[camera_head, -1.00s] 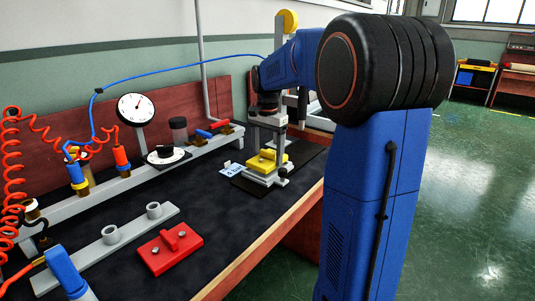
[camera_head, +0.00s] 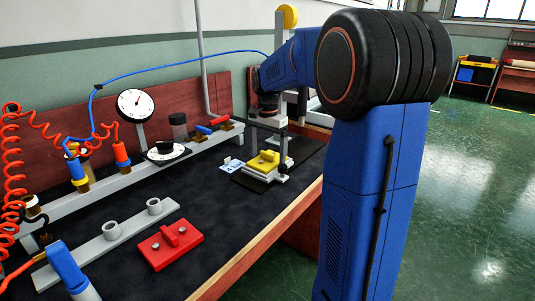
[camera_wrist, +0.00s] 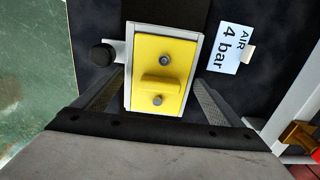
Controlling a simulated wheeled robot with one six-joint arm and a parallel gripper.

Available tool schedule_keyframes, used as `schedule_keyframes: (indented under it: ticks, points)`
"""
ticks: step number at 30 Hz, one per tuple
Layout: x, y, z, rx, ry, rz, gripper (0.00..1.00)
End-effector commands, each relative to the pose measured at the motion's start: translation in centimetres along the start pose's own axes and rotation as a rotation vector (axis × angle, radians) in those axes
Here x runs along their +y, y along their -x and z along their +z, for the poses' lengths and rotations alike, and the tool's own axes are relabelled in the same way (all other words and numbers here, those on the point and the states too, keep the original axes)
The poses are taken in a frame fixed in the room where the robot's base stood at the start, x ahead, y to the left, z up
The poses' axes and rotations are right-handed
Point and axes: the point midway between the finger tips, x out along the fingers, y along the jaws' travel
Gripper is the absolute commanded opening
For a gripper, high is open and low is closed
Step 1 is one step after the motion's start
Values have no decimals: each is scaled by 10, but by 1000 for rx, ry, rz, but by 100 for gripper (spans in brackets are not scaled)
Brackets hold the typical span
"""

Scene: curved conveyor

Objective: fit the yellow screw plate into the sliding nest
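The yellow screw plate (camera_head: 263,161) has a raised grip and two screw heads. It lies flat on the pale sliding nest (camera_head: 262,178). In the wrist view the plate (camera_wrist: 166,72) lies within the nest's light frame (camera_wrist: 128,75), roughly lined up with it; I cannot tell whether it is fully down. A black knob (camera_wrist: 103,54) sticks out from the nest's left side. My gripper (camera_wrist: 157,88) is open, one dark finger on each side of the nest, apart from the plate's grip. In the head view the fingers are partly hidden and small.
A red plate (camera_head: 171,245) lies on the dark bench in front, near a grey bar with two rings (camera_head: 112,231). A label reading "AIR 4 bar" (camera_wrist: 230,47) lies beside the nest. A gauge (camera_head: 136,105) and a rail of fittings (camera_head: 140,172) stand behind.

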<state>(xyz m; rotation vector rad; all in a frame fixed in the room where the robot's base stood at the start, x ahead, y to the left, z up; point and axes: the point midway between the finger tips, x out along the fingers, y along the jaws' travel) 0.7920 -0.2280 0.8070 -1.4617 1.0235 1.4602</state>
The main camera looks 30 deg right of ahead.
Motion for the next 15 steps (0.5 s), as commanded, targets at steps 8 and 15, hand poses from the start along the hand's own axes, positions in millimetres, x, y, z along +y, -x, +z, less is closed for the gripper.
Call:
schedule_keyframes:
  ticks: [8,15]
  points:
    - [0,0,0,-1,0,1,92]
    - [-1,19,0,1,0,-2,92]
